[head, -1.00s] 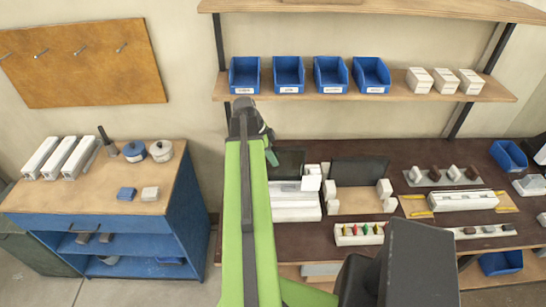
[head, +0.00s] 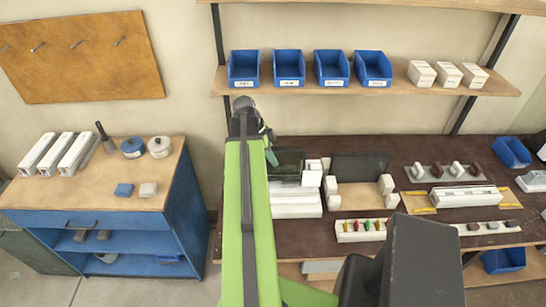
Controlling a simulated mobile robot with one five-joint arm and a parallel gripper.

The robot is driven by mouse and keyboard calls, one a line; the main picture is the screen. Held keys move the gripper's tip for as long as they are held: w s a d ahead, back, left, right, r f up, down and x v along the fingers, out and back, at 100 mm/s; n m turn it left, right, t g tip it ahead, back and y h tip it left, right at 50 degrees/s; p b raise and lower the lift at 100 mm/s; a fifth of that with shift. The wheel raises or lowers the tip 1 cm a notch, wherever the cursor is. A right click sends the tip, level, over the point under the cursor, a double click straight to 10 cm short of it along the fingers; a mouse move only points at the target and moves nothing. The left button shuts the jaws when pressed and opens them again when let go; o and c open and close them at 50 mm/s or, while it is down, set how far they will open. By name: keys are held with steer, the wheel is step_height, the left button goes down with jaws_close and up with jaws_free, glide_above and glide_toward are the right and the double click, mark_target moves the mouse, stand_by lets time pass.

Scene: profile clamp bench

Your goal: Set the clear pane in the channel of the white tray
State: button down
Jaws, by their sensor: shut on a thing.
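My gripper (head: 272,157) is at the end of my green arm, above the left part of the dark bench. Its fingers are small and partly hidden by the arm. It is shut on the clear pane (head: 290,162), a thin see-through sheet standing roughly upright just right of the fingers. The white tray (head: 297,206) lies on the bench below the pane, with lines along its length; its left end is behind my arm. The pane's lower edge appears close to the tray's back, but I cannot tell whether they touch or where the channel is.
White blocks (head: 312,173) stand right of the pane. A dark panel (head: 359,167) stands behind a wooden board between white blocks. A rack with coloured pieces (head: 361,230) and a long white profile (head: 466,197) lie further right. A shelf with blue bins (head: 331,68) hangs above.

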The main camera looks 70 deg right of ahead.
mark_target(275, 148)
steer(key=shift+f+b, duration=0.85)
steer(key=shift+f, duration=0.05)
steer(key=c, duration=1.2)
jaws_free()
steer(key=shift+o, duration=0.2)
steer(key=shift+r, duration=0.1)
step_height(275, 148, up, 8)
steer(key=p, duration=0.8)
